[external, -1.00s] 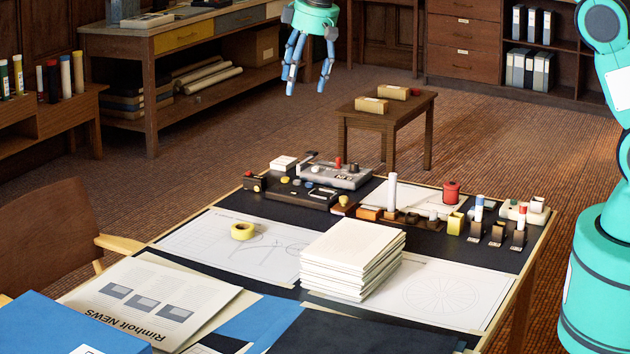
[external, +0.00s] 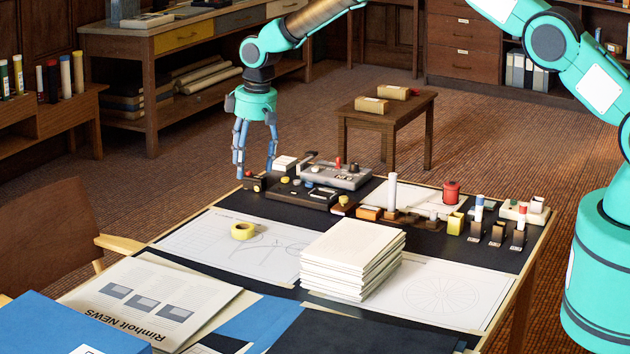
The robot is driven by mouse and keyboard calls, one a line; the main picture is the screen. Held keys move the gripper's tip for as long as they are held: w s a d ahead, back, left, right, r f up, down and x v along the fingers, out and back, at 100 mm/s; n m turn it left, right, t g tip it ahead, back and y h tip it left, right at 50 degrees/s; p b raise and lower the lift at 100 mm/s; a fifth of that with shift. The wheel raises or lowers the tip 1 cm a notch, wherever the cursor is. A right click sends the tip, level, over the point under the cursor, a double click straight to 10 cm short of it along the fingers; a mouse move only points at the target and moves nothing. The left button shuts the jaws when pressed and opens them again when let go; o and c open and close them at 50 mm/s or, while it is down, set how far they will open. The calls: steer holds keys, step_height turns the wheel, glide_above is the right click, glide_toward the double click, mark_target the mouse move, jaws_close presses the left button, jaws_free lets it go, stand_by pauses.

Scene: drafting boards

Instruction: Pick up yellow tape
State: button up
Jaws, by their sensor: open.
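The yellow tape (external: 243,231) is a small roll lying flat on a white drawing sheet (external: 195,240) on the dark-topped drafting table. My gripper (external: 255,176) points down with its fingers apart and nothing between them. In the picture it shows above the tape, at the table's far left corner. Its exact height over the table is hard to tell. The tape is fully visible and apart from my gripper.
A thick stack of white paper (external: 352,258) stands right of the tape. Grey and dark desk devices (external: 335,176) sit behind it, close to my fingers in the picture. A newspaper (external: 155,302) lies in front. The sheet around the tape is clear.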

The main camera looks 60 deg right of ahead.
steer(key=f, duration=0.1)
steer(key=w+f, duration=0.1)
steer(key=f, duration=0.1)
steer(key=shift+s, duration=0.1)
steer(key=shift+w+f, duration=0.2)
steer(key=shift+f, duration=1.2)
steer(key=shift+w+f, duration=0.15)
steer(key=shift+f, duration=1.3)
steer(key=shift+w+f, duration=0.2)
steer(key=shift+f, duration=1.2)
steer(key=shift+w+a+f+b, duration=0.15)
steer(key=shift+f+b, duration=0.4)
steer(key=shift+f, duration=2.05)
steer(key=c, duration=1.1)
